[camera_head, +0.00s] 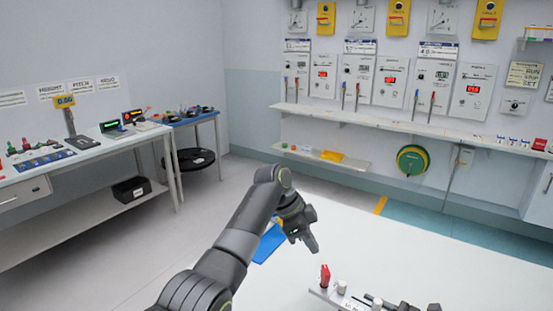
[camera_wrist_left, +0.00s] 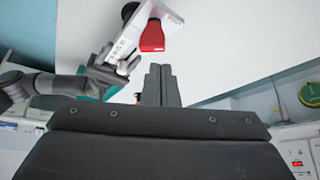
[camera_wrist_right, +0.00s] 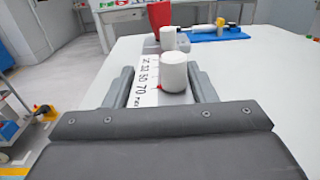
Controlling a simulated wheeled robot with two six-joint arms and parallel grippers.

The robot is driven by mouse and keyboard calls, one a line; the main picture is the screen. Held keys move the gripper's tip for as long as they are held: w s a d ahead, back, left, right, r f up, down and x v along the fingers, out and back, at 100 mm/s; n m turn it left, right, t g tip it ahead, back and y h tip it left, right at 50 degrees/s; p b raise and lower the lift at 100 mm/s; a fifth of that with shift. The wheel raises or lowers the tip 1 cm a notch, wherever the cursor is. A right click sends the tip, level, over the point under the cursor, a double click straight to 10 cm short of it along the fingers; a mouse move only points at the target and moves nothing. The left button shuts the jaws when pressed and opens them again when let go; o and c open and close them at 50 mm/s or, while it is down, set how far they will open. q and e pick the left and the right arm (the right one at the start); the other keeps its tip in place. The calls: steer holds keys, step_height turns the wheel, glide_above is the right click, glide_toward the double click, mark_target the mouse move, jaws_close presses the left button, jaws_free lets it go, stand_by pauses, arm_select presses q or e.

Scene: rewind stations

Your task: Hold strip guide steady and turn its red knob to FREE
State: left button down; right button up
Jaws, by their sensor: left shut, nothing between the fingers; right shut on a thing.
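The strip guide (camera_head: 354,300) is a pale bar with white posts on the white table, partly cut off by the lower edge of the head view. Its red knob (camera_head: 325,276) stands upright at its left end and shows in the left wrist view (camera_wrist_left: 152,36). My left gripper (camera_head: 304,238) is shut and empty, above and behind the knob, apart from it. My right gripper (camera_wrist_right: 164,84) is shut on the strip guide, its fingers either side of the bar by a white post (camera_wrist_right: 174,73) and a printed scale. No FREE mark is legible.
A blue tray (camera_head: 269,244) lies on the table behind my left arm. A side bench (camera_head: 92,149) stands at left, and a wall shelf (camera_head: 390,122) under gauge panels at the back.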

mark_target(325, 277)
arm_select(q)
steer(key=shift+s, duration=0.1)
step_height(325, 277, down, 6)
steer(key=s, duration=0.2)
steer(key=shift+s+a, duration=0.2)
steer(key=shift+a, duration=0.05)
stand_by(0.6)
steer(key=shift+w+d, duration=0.2)
steer(key=shift+d, duration=0.35)
stand_by(0.9)
steer(key=shift+w, duration=0.25)
steer(key=shift+w, duration=0.6)
steer(key=shift+w, duration=0.15)
stand_by(0.4)
